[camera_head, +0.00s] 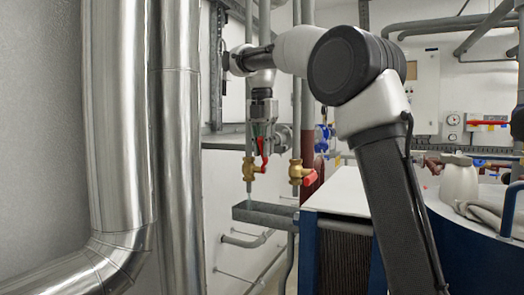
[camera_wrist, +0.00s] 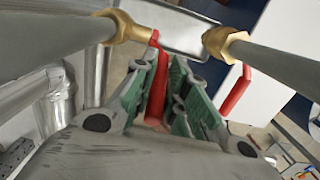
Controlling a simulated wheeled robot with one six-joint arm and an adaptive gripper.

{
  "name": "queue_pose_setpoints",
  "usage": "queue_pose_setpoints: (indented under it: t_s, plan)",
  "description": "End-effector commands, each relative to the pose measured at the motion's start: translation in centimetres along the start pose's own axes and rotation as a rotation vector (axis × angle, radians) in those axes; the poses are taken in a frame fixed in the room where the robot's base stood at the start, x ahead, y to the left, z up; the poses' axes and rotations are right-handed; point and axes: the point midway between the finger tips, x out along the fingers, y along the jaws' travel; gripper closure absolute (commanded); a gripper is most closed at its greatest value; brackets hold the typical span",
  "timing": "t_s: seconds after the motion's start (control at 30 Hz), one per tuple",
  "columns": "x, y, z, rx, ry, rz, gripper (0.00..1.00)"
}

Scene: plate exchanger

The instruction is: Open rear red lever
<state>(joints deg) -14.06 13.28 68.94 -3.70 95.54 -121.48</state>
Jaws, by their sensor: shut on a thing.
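Two brass valves with red levers sit on vertical pipes. The left valve (camera_head: 249,169) has its red lever (camera_head: 263,148) standing up along the pipe. The right valve (camera_head: 296,173) has its red lever (camera_head: 310,178) slanting out to the right. My gripper (camera_head: 263,130) points down just above the left valve. In the wrist view, my gripper (camera_wrist: 163,72) has its green-padded fingers on both sides of one red lever (camera_wrist: 164,58) and is shut on it. The other red lever (camera_wrist: 236,91) is outside the fingers, to the right.
A grey trough (camera_head: 262,217) lies below the valves. Large silver insulated pipes (camera_head: 182,150) stand to the left. A blue cabinet with a white top (camera_head: 340,192) is on the right, beside my arm. The second pipe runs close by the gripper.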

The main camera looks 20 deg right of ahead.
Motion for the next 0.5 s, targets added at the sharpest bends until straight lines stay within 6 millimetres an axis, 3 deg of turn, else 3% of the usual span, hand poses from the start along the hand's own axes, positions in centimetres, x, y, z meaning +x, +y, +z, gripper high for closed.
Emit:
queue_pose_setpoints:
  t_s: [0.5]
  plan:
    - [-0.27, 0.01, 0.67, 0.003, 0.071, 0.003, 1.00]
